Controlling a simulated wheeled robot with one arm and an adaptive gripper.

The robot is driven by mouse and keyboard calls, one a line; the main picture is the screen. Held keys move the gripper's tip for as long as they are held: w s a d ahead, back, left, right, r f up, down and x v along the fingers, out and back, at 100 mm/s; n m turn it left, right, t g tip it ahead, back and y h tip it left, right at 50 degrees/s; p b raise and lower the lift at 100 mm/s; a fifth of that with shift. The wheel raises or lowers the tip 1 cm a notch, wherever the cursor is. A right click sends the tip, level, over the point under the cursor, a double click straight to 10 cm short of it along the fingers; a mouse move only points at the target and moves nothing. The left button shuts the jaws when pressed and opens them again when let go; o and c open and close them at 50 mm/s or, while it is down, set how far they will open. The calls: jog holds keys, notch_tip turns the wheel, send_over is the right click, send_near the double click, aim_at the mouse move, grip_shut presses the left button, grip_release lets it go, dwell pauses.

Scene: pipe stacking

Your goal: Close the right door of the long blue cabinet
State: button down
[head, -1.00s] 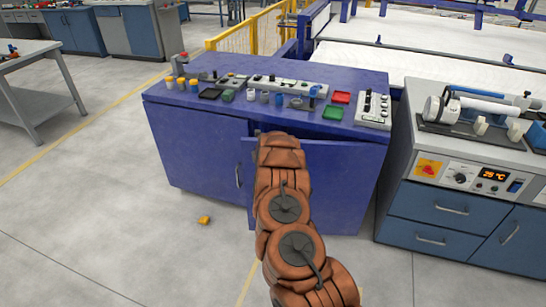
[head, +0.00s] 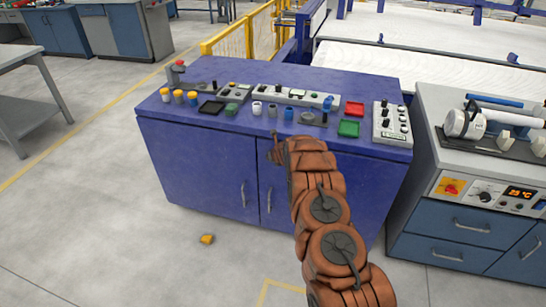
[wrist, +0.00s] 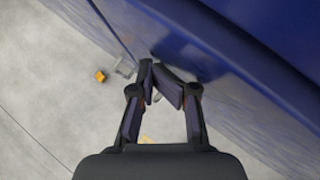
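The long blue cabinet (head: 200,160) stands in the middle of the head view. Its right door (head: 345,195) looks flush or nearly flush with the front; my arm covers part of it. The right door's handle (head: 268,200) shows beside the left door's handle (head: 243,193). My gripper (head: 277,150) is at the upper part of the right door, near the seam between the doors. In the wrist view my gripper (wrist: 154,66) has its fingertips together, close to the blue front, with nothing between them. Whether they touch the door I cannot tell.
The cabinet top holds jars, trays and control boxes (head: 391,122). A grey bench with blue drawers (head: 445,225) stands close on the right. A small yellow block (head: 207,239) lies on the floor in front.

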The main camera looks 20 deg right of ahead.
jog(key=shift+w+d+r, duration=0.3)
jog(key=shift+d+r, duration=0.25)
jog(key=shift+d, duration=0.1)
jog(key=shift+b, duration=0.35)
jog(key=s+a+r+b, duration=0.5)
jog(key=s+a+b, duration=0.2)
jog(key=s+b, duration=0.2)
jog(key=shift+s+a+r, duration=0.3)
jog(key=shift+s, duration=0.25)
